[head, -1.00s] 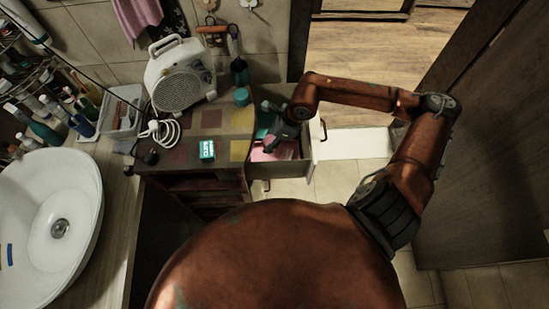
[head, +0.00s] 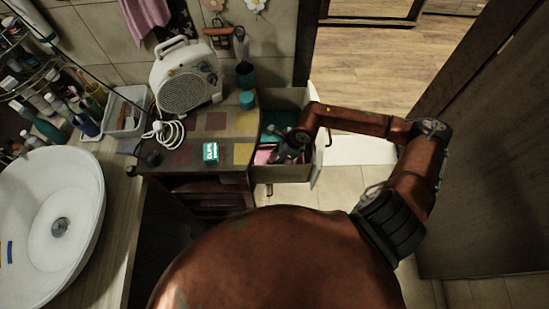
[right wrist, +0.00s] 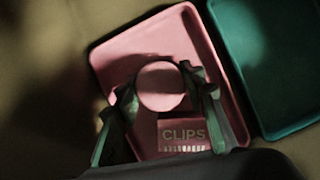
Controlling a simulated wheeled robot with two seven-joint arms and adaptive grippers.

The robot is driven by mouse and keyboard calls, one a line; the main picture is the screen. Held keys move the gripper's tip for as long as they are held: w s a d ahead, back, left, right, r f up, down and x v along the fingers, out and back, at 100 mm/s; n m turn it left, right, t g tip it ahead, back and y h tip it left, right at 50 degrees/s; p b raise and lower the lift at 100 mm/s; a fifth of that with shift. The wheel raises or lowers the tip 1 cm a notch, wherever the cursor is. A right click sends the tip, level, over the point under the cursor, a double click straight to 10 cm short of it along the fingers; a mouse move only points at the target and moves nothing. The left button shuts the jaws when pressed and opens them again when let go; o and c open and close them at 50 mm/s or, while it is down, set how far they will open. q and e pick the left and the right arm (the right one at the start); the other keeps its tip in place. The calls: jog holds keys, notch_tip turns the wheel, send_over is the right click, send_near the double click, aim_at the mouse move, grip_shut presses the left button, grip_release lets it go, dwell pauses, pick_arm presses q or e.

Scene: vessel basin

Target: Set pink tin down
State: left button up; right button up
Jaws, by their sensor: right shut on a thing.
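My right gripper (head: 284,152) reaches down into the open drawer (head: 284,97) of the cabinet. In the right wrist view the gripper (right wrist: 162,86) is shut on the pink tin, whose round top (right wrist: 162,88) sits between its fingers. A pink block lettered "CLIPS" (right wrist: 184,134) shows just below the round top; I cannot tell whether it is part of the tin. Both appear over or in a pink tray (right wrist: 150,40). A teal tray (right wrist: 275,65) lies beside it on the right. I cannot tell whether the tin touches the tray. My left gripper is out of view.
The cabinet top holds a white heater (head: 185,80), a coiled white cable (head: 165,133), a small teal box (head: 210,153) and a teal round tin (head: 246,99). A washbasin (head: 45,215) is at the left. A dark door (head: 480,170) is at the right.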

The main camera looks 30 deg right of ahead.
jog(key=shift+f, duration=0.1)
jog(key=o, duration=1.2)
jog(key=shift+o, duration=0.2)
jog(key=p+v, duration=0.1)
jog(key=v, duration=1.1)
